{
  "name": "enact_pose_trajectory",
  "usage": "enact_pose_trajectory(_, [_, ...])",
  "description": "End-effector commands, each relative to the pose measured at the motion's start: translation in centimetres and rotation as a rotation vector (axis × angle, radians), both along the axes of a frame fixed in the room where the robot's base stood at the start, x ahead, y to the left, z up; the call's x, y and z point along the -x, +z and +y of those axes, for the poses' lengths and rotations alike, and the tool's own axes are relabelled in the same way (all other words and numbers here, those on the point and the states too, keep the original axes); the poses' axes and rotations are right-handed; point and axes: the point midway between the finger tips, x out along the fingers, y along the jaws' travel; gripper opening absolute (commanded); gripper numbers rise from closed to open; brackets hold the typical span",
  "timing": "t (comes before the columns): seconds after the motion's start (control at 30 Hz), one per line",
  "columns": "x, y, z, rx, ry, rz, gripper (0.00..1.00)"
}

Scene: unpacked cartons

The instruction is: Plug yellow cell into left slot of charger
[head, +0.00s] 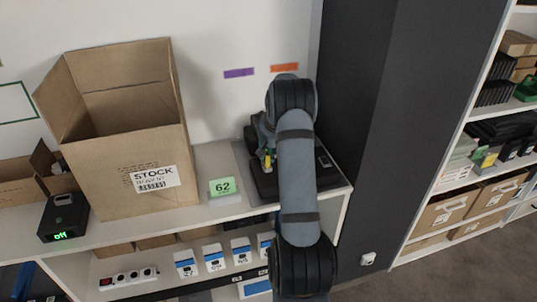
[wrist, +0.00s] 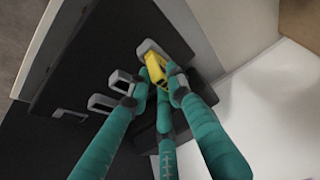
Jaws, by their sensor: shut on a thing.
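The yellow cell (wrist: 157,66) is between the teal fingertips of my gripper (wrist: 160,86) in the wrist view, and my gripper is shut on it. In the head view, a bit of the yellow cell (head: 268,162) shows beside my arm, which hides most of my gripper. The dark charger (head: 264,188) lies at the right end of the shelf top. In the wrist view, its dark surface (wrist: 95,50) carries grey slot-like frames in a row. The cell is at the end frame (wrist: 149,47), overlapping it in the picture. I cannot tell whether it is seated in it.
A black box with a green display (head: 64,218) is at far left. A dark pillar (head: 370,130) rises close on the right. A wall is behind.

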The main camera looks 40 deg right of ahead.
Motion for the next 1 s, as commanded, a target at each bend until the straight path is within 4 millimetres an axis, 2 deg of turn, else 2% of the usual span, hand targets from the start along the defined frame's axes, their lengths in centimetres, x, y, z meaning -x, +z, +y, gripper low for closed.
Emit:
enact_pose_trajectory(0.37, [-0.02,-0.23,-0.01,0.0,0.0,-0.001,0.0])
enact_pose_trajectory(0.4, [-0.02,-0.23,-0.01,0.0,0.0,-0.001,0.22])
enact_pose_trajectory(0.73, [-0.02,-0.24,0.0,0.0,0.0,0.0,0.41])
enact_pose_trajectory(1.0, [0.02,-0.23,0.02,0.0,0.0,0.0,0.41])
